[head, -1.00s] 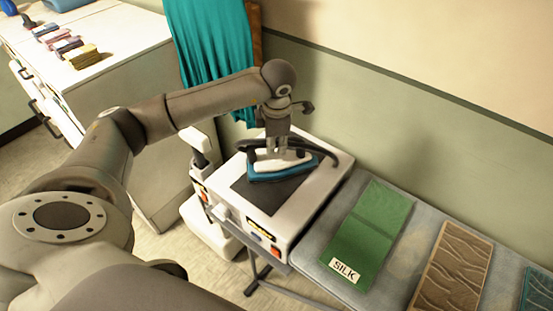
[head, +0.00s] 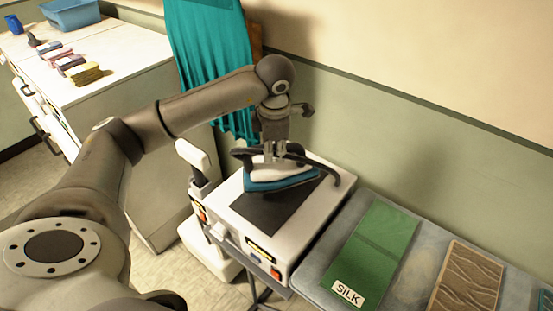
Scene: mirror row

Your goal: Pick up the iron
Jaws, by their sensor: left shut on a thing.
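The iron (head: 280,180), white on top with a blue lower body and a dark cord, shows in the middle of the head view. It is over the dark pad of a white base unit (head: 318,213). Its blue edge appears a little above the pad; I cannot tell the exact gap. My left gripper (head: 273,156) points down and is shut on the iron's handle, which the fingers partly hide. My right gripper is not in view.
An ironing board (head: 325,262) to the right carries a green cloth labelled SILK (head: 375,245) and a brown textured piece (head: 468,280). A teal curtain (head: 205,65) hangs behind. A white cabinet (head: 110,75) with folded cloths stands at left.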

